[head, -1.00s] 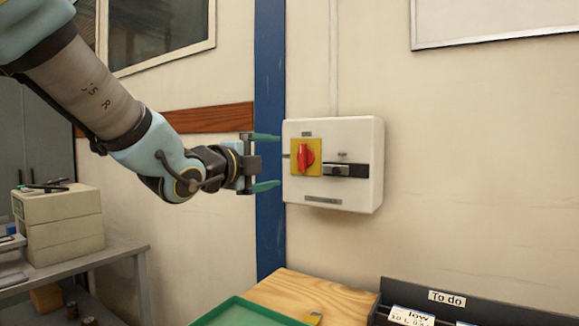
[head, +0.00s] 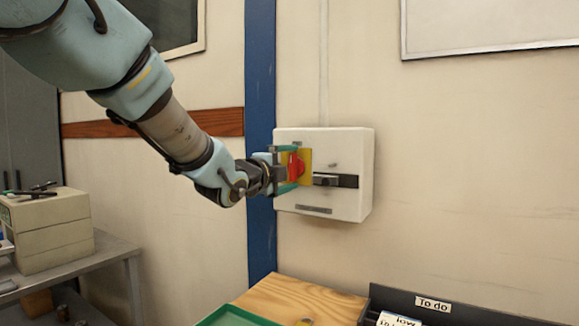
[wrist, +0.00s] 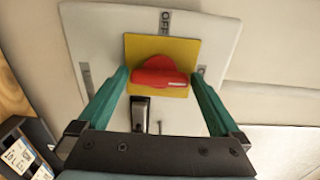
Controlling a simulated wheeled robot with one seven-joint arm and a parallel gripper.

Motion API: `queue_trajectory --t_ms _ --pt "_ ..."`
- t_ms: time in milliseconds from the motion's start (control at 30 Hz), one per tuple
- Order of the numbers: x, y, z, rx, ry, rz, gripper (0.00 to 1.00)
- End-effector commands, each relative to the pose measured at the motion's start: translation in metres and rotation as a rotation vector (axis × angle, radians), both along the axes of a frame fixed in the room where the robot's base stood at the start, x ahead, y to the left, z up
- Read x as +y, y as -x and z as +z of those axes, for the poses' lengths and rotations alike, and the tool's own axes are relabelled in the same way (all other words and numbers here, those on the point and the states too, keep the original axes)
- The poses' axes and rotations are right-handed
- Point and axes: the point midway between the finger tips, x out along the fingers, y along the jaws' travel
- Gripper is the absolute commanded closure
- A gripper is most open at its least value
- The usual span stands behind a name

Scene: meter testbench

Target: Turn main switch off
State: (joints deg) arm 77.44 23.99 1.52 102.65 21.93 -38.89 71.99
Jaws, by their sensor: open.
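The main switch is a red rotary knob (head: 296,168) on a yellow plate (head: 307,158), on the front of a white wall box (head: 345,205). In the wrist view the red knob (wrist: 160,77) lies crosswise on the yellow plate (wrist: 160,46). A label reading "OFF" (wrist: 165,21) is above the plate there, and the knob's long side does not point at it. My gripper (head: 290,168) is open, with its green fingers either side of the knob. In the wrist view my gripper (wrist: 160,80) has a gap between each finger and the knob.
A black latch (head: 336,181) sits on the box beside the knob. A blue post (head: 261,90) stands left of the box. Below are a wooden bench top (head: 290,298), a green tray (head: 232,317) and a dark "To do" rack (head: 465,310).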

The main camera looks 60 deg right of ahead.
Motion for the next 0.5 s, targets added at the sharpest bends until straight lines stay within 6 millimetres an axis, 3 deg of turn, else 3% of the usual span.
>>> queue_trajectory --t_ms 167,500 --pt "0.0002 0.0000 -0.0003 0.000 0.000 0.000 0.02" --pt "0.0004 -0.0001 -0.0005 0.000 -0.001 0.000 0.41"
